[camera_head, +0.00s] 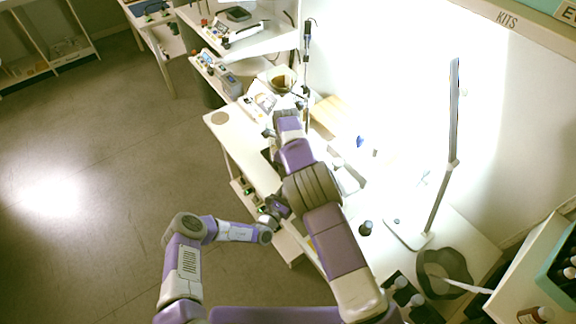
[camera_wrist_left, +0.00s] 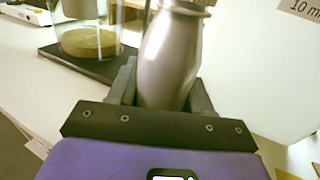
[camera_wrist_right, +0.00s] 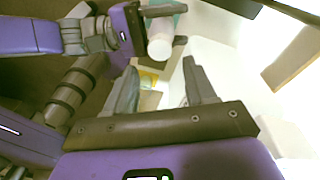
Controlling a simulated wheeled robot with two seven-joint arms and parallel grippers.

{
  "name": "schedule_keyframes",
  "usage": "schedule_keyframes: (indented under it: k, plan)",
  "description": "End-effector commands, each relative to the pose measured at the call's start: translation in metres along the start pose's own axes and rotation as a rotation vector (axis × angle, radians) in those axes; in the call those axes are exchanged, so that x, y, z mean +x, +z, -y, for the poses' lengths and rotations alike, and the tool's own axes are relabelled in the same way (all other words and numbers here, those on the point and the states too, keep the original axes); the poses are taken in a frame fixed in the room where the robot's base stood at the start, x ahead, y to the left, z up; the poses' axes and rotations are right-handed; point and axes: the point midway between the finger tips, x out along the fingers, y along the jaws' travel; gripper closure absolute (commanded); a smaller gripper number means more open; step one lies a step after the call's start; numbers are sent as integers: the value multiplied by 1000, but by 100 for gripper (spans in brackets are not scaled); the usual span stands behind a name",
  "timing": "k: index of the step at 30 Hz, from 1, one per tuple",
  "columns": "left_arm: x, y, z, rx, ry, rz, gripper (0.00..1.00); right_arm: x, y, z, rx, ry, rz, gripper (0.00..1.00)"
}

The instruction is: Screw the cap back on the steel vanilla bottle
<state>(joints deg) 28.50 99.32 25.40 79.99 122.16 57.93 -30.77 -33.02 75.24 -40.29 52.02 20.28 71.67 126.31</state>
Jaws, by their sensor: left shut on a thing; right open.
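The steel vanilla bottle (camera_wrist_left: 172,55) stands about upright in the left wrist view, its neck at the top edge of the picture. My left gripper (camera_wrist_left: 160,90) is shut around the bottle's body. In the head view the left gripper (camera_head: 279,205) is at the near edge of the white bench, and the bottle is not clear there. My right gripper (camera_wrist_right: 158,75) is open, with nothing between its fingers. In the right wrist view the left gripper (camera_wrist_right: 140,22) is at the upper left, beside a pale cylinder. I cannot make out the cap.
A glass vessel (camera_wrist_left: 92,25) with a brown base stands on a dark plate (camera_wrist_left: 105,66) behind the bottle. A lamp (camera_head: 455,110) rises at the bench's right. A dark bowl (camera_head: 445,268) and a small dark bottle (camera_head: 365,228) stand nearer. Open floor lies left.

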Motion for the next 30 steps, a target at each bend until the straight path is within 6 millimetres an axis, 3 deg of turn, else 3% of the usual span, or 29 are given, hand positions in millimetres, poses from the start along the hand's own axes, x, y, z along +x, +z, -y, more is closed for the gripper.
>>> schedule_keyframes:
  k: [30]
  plan:
    - [0,0,0,0,0,1,100,-18,-2,-2,-1964,-84,-11,45]
